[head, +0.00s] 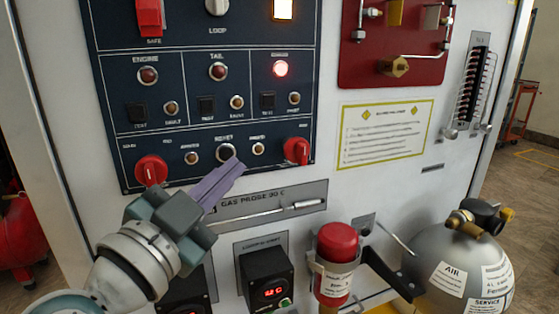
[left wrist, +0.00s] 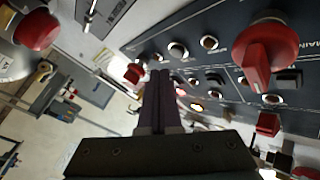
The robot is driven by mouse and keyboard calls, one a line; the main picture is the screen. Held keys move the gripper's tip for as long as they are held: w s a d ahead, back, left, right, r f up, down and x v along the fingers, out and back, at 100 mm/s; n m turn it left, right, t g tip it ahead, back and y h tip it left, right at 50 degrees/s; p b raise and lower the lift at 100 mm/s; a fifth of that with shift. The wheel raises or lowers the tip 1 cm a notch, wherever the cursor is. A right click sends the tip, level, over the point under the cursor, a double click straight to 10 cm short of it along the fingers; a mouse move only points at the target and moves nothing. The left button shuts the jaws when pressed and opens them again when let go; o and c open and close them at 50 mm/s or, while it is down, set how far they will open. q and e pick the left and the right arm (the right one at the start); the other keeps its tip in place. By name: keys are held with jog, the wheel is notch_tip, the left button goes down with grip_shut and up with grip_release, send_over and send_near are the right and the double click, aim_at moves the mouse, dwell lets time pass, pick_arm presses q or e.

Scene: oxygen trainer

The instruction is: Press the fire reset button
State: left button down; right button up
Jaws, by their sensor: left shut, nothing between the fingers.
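The dark blue control panel (head: 188,120) fills the upper middle of the head view. Its lower row holds a round button with a pale ring (head: 226,152) under a label that seems to read RESET. My left gripper (head: 236,168) is shut and empty, its purple fingers pointing up and right. In the picture its tips lie just below and right of that button; I cannot tell whether they touch the panel. The left wrist view shows the shut fingers (left wrist: 160,74) against the panel (left wrist: 225,65), and the button cannot be made out there. My right gripper is not in view.
Red knobs (head: 151,170) and (head: 297,150) flank the lower row. Below are a gas probe (head: 290,207), a red-capped cylinder (head: 337,245) and a grey air bottle (head: 455,260). A red valve plate (head: 362,72) is upper right.

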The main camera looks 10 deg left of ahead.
pick_arm(q)
jog(key=shift+w+a, duration=0.35)
jog(key=shift+w, duration=0.15)
dwell(1.8)
jog(key=shift+w+a, duration=0.25)
jog(key=shift+w, duration=0.1)
jog(key=shift+w+a, duration=0.2)
jog(key=shift+w, duration=0.1)
dwell(0.6)
dwell(0.4)
jog(key=shift+s+d+p, duration=0.35)
jog(key=shift+s+d, duration=0.1)
jog(key=shift+s, duration=0.2)
